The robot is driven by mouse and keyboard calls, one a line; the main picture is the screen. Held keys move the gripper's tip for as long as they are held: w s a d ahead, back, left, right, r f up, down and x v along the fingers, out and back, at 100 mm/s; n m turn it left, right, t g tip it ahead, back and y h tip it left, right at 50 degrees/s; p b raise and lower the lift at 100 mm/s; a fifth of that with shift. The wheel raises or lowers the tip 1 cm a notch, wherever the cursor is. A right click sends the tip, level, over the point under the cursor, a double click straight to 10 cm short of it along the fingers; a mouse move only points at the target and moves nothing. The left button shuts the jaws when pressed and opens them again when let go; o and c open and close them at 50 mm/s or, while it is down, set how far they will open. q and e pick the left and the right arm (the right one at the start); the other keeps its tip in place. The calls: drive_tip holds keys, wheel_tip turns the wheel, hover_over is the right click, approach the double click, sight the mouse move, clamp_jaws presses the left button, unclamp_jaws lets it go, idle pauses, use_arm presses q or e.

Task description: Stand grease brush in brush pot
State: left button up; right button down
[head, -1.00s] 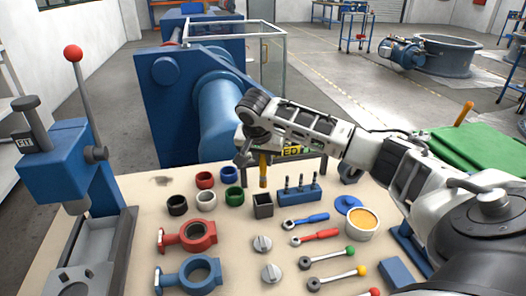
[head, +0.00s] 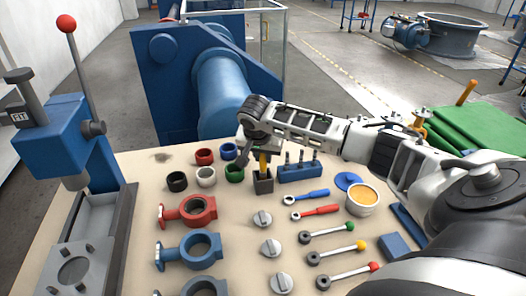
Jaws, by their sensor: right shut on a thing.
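The grease brush (head: 263,163) shows as a short upright yellow-orange handle below my right gripper (head: 261,150). My right gripper is shut on the brush and is directly above the brush pot. The brush pot (head: 263,186) is a small dark grey square box standing on the bench. The brush's lower end meets the pot's opening and appears to be inside it; how deep it sits is hidden. The brush's upper part is hidden by the gripper. My left gripper is not in view.
A blue block with upright pins (head: 300,173) stands close right of the pot. A green ring (head: 234,173) and other coloured rings are close left. Wrenches, a grease tin (head: 362,198), red (head: 189,212) and blue (head: 190,250) valve bodies lie nearer on the bench (head: 235,220).

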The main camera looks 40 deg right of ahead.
drive_tip(key=shift+f, duration=0.3)
drive_tip(key=c, duration=1.2)
unclamp_jaws()
drive_tip(key=shift+c, duration=0.2)
drive_tip(key=v, duration=1.6)
drive_tip(key=shift+s+f, duration=0.1)
